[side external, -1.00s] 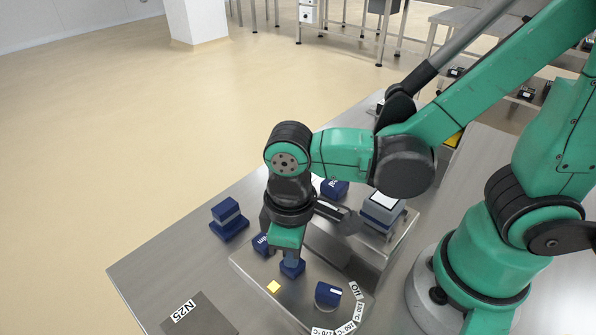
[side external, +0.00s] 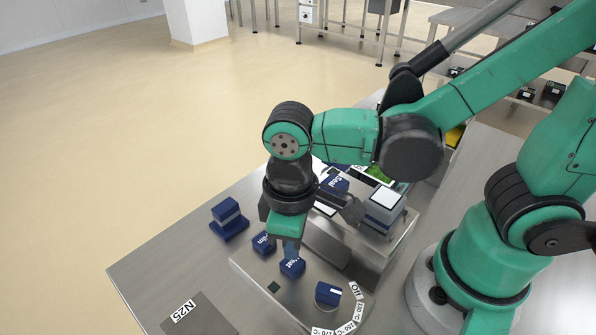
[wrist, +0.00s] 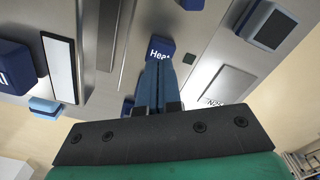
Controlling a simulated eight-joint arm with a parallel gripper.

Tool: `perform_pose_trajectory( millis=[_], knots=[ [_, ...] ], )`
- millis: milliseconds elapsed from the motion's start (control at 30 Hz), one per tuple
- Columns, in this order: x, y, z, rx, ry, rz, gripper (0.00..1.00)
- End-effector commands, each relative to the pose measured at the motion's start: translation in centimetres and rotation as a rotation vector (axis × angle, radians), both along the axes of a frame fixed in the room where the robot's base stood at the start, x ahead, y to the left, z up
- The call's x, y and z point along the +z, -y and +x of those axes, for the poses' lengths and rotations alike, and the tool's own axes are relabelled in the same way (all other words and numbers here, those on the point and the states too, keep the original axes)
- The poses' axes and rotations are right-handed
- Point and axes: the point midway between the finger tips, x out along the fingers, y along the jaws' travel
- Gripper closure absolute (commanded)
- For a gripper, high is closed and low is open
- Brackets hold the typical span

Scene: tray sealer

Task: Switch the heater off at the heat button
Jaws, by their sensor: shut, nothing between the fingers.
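The heat button (side external: 292,268) is a blue block labelled "Heat" on the steel panel. It also shows in the wrist view (wrist: 160,48), just beyond my fingertips. A small square lamp (side external: 274,287) beside it is dark; it also shows dark in the wrist view (wrist: 189,58). My gripper (side external: 291,250) is shut and empty, pointing down close above the heat button. Its blue fingers (wrist: 160,72) are together in the wrist view. I cannot tell whether the tips touch the button.
A blue knob (side external: 328,293) sits beside a temperature scale. Another blue button (side external: 262,243) is just left of my gripper, and a "Seal" button (side external: 338,184) stands behind it. A blue block on a base (side external: 228,218) and an N25 plate (side external: 199,316) lie left of the panel.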

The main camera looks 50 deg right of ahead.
Motion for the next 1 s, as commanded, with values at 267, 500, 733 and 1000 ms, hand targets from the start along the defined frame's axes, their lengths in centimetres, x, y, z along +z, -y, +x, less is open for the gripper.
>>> perform_pose_trajectory(
  millis=[267,500,733,1000],
  knots=[
    [1.7,0.0,0.0,0.000,0.000,0.000,1.00],
    [4.4,0.0,0.1,0.000,0.000,0.000,1.00],
    [6.9,0.0,0.0,0.000,0.000,0.000,1.00],
    [9.9,0.0,0.0,0.000,0.000,0.000,1.00]
  ],
)
